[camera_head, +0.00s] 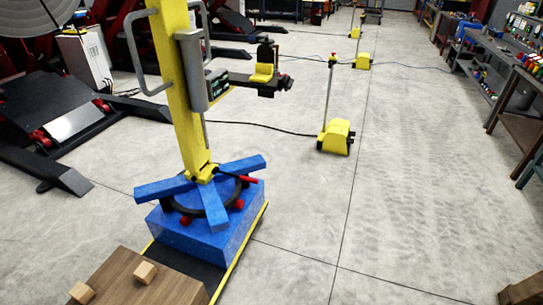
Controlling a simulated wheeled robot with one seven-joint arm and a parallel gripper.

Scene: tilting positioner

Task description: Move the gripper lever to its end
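The tilting positioner stands left of centre. It has a yellow upright column (182,95), a blue base (215,235) and blue spokes over a dark ring. A dark horizontal arm (240,78) reaches right from the column. It carries a small yellow and black head (264,72), which looks like the positioner's own gripper. A thin dark lever with a red end (246,179) sticks out right at the foot of the column. I cannot tell which part is the gripper lever or how far it is moved. My gripper is not in view.
A wooden block (130,285) with two small wooden cubes (145,272) is at the bottom left. Yellow wheeled units (336,138) with cables stand beyond the positioner. Workbenches (515,85) line the right. The concrete floor right of the positioner is clear.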

